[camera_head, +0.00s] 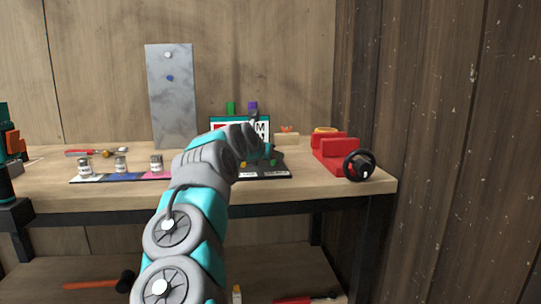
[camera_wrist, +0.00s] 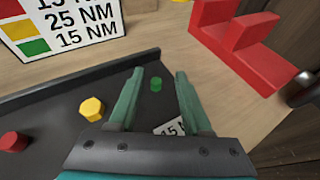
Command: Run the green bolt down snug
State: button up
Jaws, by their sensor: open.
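The green bolt (camera_wrist: 156,84) shows in the wrist view as a small short cylinder on a dark plate (camera_wrist: 60,98). It lies between and slightly beyond the fingers of my gripper (camera_wrist: 160,80), which is open, with a gap on both sides. I cannot tell how far the bolt stands out of the plate. A small green spot, likely this bolt, also shows in the head view (camera_head: 273,162), to the right of my gripper. A yellow hex bolt (camera_wrist: 92,108) and a red bolt (camera_wrist: 14,144) stand to the left. A chart (camera_wrist: 65,24) marks green with 15 NM.
A red vise (camera_head: 335,152) with a black handwheel (camera_head: 359,165) stands right of the plate. Jars (camera_head: 121,165) on a coloured strip stand to the left. A grey panel (camera_head: 171,95) leans at the back. The bench (camera_head: 75,196) is clear along its front.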

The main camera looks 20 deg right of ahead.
jog(key=shift+b+v, duration=0.4)
jog(key=shift+v, duration=3.55)
jog(key=shift+f, duration=0.1)
